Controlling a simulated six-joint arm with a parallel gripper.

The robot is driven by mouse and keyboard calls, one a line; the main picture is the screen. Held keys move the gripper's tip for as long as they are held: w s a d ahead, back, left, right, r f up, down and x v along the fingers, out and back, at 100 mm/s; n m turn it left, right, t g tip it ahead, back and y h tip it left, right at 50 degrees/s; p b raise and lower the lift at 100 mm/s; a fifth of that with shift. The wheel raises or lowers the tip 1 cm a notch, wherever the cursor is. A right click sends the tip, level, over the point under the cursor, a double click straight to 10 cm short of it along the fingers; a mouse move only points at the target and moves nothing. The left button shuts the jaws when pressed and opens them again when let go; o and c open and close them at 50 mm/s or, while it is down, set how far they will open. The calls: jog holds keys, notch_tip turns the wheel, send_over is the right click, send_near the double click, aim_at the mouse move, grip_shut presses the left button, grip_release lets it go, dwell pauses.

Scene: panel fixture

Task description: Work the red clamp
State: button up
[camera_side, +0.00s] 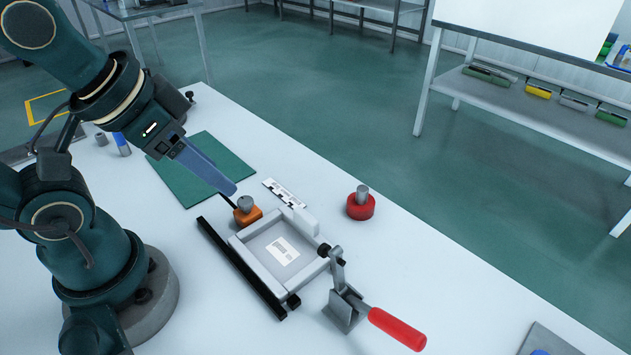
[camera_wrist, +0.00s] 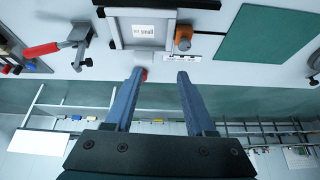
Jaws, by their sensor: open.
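The red clamp has a red handle (camera_side: 398,328) that slopes low, away from the fixture, and a grey metal bracket (camera_side: 345,308). Its metal arm stands up, with a black tip by the near right corner of the pale panel frame (camera_side: 245,255); I cannot tell if the tip touches. In the wrist view the clamp handle (camera_wrist: 41,50) lies at upper left, left of the frame (camera_wrist: 112,30). My gripper (camera_side: 231,190) is above the table near the orange block, apart from the clamp. In the wrist view its fingers (camera_wrist: 160,71) are open with nothing between them.
An orange block with a grey knob (camera_side: 247,214) stands at the frame's far left corner. A red round piece (camera_side: 361,208) stands beyond the frame. A black rail (camera_side: 240,267) runs along the frame's left. A green mat (camera_side: 185,170) lies under my gripper. The table's right part is mostly clear.

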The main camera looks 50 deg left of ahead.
jog(key=w+d+r+m+h, duration=0.2)
jog(key=w+d+r+m, duration=0.25)
jog(key=m, duration=0.25)
jog(key=m+g+h, duration=0.2)
jog(key=m+g, duration=0.4)
jog(key=m, duration=0.4)
send_over(400, 325)
jog(key=a, duration=0.2)
notch_tip(400, 325, down, 10)
jog(key=x, duration=0.3)
jog(key=shift+x, duration=0.8)
jog(key=shift+w, duration=0.1)
grip_shut()
jog(key=shift+h, duration=0.3)
